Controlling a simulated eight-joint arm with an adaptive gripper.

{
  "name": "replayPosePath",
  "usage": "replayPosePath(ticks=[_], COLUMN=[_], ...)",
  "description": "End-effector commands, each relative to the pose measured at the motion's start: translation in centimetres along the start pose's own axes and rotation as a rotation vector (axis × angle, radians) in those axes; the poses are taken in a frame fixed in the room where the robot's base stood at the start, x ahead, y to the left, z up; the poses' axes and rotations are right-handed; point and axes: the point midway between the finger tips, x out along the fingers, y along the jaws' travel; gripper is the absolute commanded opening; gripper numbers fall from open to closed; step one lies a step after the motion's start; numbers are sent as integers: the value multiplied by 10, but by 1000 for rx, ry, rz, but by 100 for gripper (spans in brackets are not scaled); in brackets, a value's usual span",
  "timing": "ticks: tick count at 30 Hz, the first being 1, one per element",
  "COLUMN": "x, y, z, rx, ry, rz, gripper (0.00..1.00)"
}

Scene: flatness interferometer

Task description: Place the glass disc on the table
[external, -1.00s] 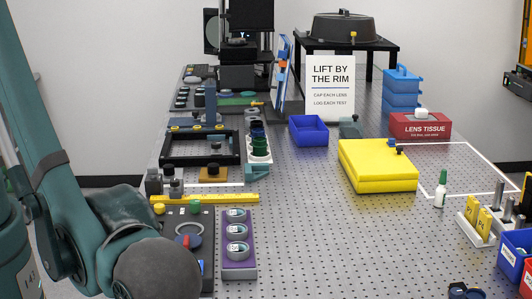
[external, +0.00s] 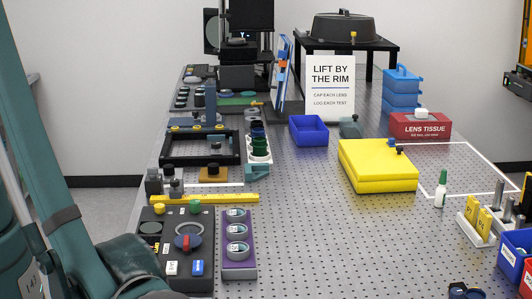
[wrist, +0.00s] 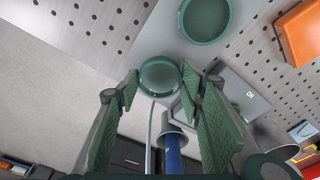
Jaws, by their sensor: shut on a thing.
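In the wrist view my gripper (wrist: 159,80) is shut on a round greenish glass disc (wrist: 160,74), held at its rim between the two fingertips. A similar round green-rimmed disc (wrist: 205,18) lies beyond it on a pale grey surface, apart from the held one. In the external view the gripper and held disc are out of view; only my arm shows at the left. The perforated metal table (external: 310,235) fills the middle of that view.
A white outline on the table encloses mostly bare surface at the right, beside a yellow case (external: 378,165). A control box (external: 180,245) and a purple rack (external: 238,245) stand at front left. The front middle is clear. An orange block (wrist: 300,32) shows in the wrist view.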

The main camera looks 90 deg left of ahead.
Motion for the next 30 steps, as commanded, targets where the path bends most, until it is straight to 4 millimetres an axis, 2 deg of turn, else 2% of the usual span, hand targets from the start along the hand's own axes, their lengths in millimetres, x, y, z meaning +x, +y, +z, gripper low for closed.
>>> replayPosePath(ticks=[30], x=[9], y=[0], z=[1], rx=[0], ry=[0], rz=[0], gripper=[23])
